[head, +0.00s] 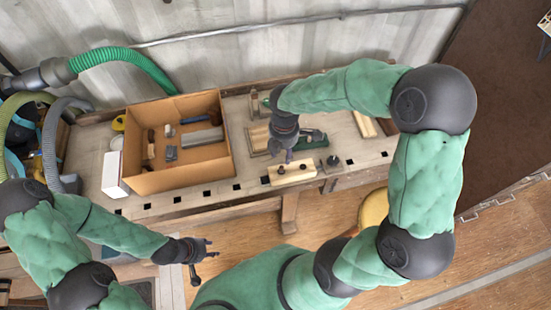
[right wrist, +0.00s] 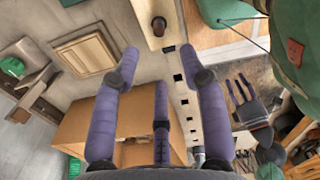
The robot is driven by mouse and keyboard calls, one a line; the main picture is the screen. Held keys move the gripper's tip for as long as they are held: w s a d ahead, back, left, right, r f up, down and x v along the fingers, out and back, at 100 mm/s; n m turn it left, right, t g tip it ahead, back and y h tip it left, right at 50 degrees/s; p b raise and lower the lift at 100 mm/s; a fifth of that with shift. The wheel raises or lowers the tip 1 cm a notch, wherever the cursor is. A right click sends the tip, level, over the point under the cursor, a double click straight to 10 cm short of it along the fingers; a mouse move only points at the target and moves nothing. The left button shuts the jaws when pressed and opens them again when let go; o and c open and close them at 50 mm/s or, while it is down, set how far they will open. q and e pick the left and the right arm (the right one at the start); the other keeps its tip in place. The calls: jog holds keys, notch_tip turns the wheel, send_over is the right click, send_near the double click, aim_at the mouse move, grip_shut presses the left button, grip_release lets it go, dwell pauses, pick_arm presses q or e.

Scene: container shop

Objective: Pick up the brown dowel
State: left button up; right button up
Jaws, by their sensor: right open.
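The brown dowel (right wrist: 158,26) stands upright in a pale wooden block (right wrist: 150,12), seen nearly end-on in the right wrist view. In the head view the block (head: 292,174) lies at the bench's front edge. My right gripper (head: 288,157) is just behind and above the block in the head view. In the right wrist view its fingers (right wrist: 160,55) are spread and empty, with the dowel beyond the tips, not touching. My left gripper (head: 208,256) is in front of the bench, low over the floor area, with fingers apart and nothing between them.
An open cardboard box (head: 185,183) with several small items stands on the bench (head: 370,155) at the left. A wooden panel (right wrist: 86,54) lies close to the block. A green hand plane (head: 312,140) is behind the block. A yellow stool (head: 374,208) stands in front.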

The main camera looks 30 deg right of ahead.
jog(key=b, duration=0.2)
send_over(281, 167)
jog(key=f, duration=0.5)
jog(key=shift+s+d+f, duration=0.1)
jog(key=shift+s+d, duration=0.05)
jog(key=shift+s, duration=0.1)
jog(key=shift+w+f+b, duration=0.15)
jog(key=shift+f+b, duration=0.35)
jog(key=shift+f, duration=0.9)
jog(key=shift+w+f+b, duration=0.1)
jog(key=shift+f+b, duration=0.35)
jog(key=shift+f, duration=0.9)
jog(key=c, duration=0.9)
